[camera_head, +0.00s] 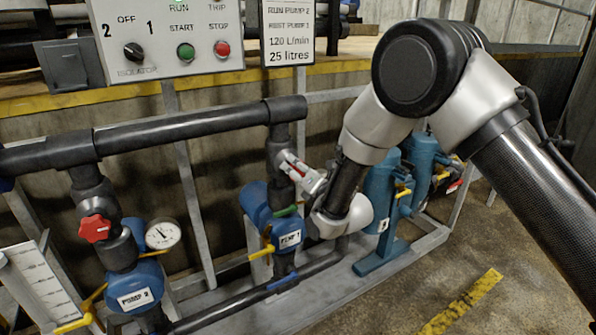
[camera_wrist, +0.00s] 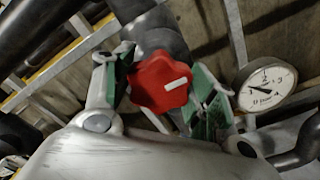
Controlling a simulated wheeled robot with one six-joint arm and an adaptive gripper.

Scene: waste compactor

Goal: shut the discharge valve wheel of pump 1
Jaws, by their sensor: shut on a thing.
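My gripper (camera_head: 296,177) is at the vertical discharge pipe above pump 1 (camera_head: 284,238) in the head view. In the wrist view, the red valve wheel (camera_wrist: 159,81) with a white mark on it sits between the green-padded fingers of my gripper (camera_wrist: 162,88), which are shut on it. In the head view the wheel is mostly hidden behind my gripper. Pump 2 (camera_head: 139,290) stands to the left, with its own red valve wheel (camera_head: 95,228) on its pipe.
A pressure gauge (camera_wrist: 266,86) is right of my gripper in the wrist view. A black header pipe (camera_head: 190,130) runs above both pumps. A control panel (camera_head: 165,38) hangs above it. Blue cylinders (camera_head: 380,195) stand right of pump 1. Open floor lies at the lower right.

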